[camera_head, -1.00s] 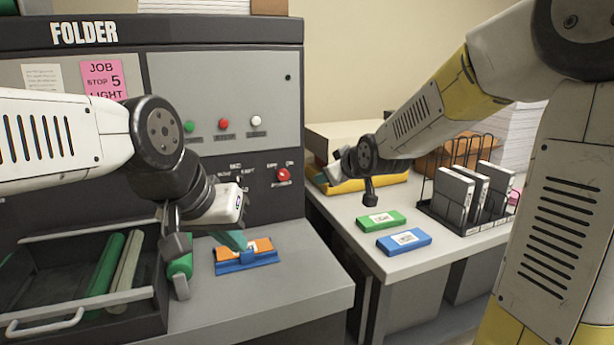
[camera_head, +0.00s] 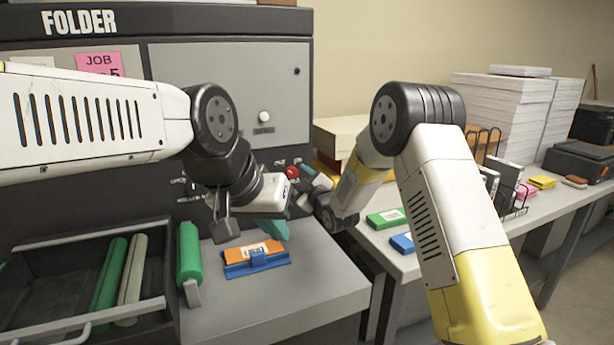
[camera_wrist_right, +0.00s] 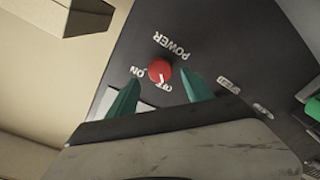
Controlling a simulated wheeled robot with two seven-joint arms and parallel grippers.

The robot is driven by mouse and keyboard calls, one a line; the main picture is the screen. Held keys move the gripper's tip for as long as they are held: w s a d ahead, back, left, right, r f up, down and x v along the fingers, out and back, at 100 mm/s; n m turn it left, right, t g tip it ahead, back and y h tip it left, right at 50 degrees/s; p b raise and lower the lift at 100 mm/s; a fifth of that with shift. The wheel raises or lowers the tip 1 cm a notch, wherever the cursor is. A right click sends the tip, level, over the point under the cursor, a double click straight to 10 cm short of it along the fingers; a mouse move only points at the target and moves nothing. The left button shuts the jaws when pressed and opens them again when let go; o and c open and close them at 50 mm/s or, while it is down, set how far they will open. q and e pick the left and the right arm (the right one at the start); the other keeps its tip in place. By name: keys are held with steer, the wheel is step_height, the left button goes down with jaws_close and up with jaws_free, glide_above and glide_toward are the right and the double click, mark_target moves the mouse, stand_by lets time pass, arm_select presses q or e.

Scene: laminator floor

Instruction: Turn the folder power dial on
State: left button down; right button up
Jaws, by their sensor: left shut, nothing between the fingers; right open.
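The red power dial (camera_wrist_right: 160,70) is on the dark folder panel, with POWER, ON and OFF printed around it. Its pale mark points towards the OFF label in the right wrist view. It also shows small in the head view (camera_head: 292,172). My right gripper (camera_wrist_right: 161,82) is open, its two teal fingertips on either side of the dial with visible gaps; whether they touch the panel I cannot tell. In the head view my right gripper (camera_head: 308,176) is close to the panel. My left gripper (camera_head: 272,229) is shut and empty, above the orange and blue block.
The orange and blue block (camera_head: 257,257) lies on the folder's grey ledge (camera_head: 300,300). A dark tray (camera_head: 60,243) with rollers is at the left. The side table (camera_head: 403,262) holds a green box (camera_head: 386,218), a blue box (camera_head: 402,243) and paper stacks (camera_head: 500,105).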

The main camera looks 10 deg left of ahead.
mark_target(293, 173)
steer(key=shift+x, duration=1.7)
steer(key=shift+c, duration=0.2)
jaws_close()
